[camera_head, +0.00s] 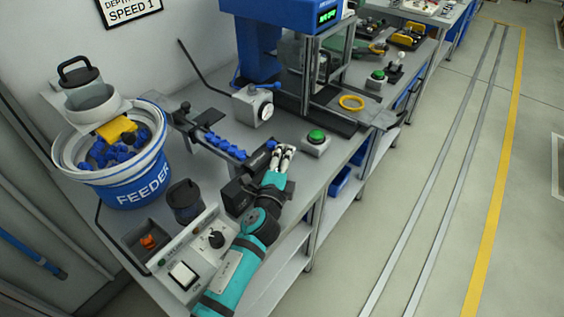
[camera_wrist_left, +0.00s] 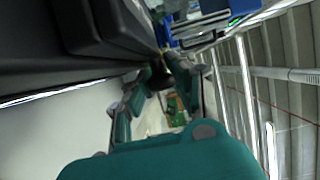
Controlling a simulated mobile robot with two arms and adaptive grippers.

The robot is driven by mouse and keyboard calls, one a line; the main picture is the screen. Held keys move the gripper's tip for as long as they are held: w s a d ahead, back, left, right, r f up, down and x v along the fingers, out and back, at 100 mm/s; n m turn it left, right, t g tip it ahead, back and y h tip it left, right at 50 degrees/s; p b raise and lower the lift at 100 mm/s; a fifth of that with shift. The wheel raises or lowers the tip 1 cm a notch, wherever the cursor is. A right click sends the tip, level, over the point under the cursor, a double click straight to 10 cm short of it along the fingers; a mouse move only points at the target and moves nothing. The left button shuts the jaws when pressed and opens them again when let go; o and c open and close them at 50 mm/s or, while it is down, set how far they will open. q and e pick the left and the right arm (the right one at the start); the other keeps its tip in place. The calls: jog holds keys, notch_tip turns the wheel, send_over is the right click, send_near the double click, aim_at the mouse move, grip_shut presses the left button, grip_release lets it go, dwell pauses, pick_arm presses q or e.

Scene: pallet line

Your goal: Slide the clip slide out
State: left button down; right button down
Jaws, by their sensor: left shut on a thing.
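My left arm, teal and black, reaches in from the bottom of the head view. Its gripper (camera_head: 284,152) is at the outlet end of the feeder track, with its fingers by a dark block with a small blue tip. I take this block to be the clip slide (camera_head: 259,161). The gripper is shut on a part of it, mostly hidden by the fingers. In the left wrist view the fingers (camera_wrist_left: 160,95) stand around a small dark piece (camera_wrist_left: 160,75). How far the slide is out cannot be told. My right gripper is not in view.
The feeder bucket (camera_head: 140,180) with blue clips stands left, its track (camera_head: 215,141) lined with blue pieces. A control box (camera_head: 197,258) sits near the front. A green button (camera_head: 316,137), a yellow ring (camera_head: 351,103) and a blue press (camera_head: 258,45) are beyond the gripper.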

pick_arm(q)
jog(key=shift+s+d+r, duration=0.1)
jog(key=shift+s+d, duration=0.05)
jog(key=shift+s, duration=0.05)
jog(key=c, duration=1.3)
grip_release()
jog(key=shift+d, duration=0.1)
jog(key=shift+o, duration=1.1)
jog(key=shift+s+a, duration=0.2)
jog(key=v, duration=1.1)
jog(key=shift+s+a, duration=0.1)
jog(key=shift+s, duration=0.3)
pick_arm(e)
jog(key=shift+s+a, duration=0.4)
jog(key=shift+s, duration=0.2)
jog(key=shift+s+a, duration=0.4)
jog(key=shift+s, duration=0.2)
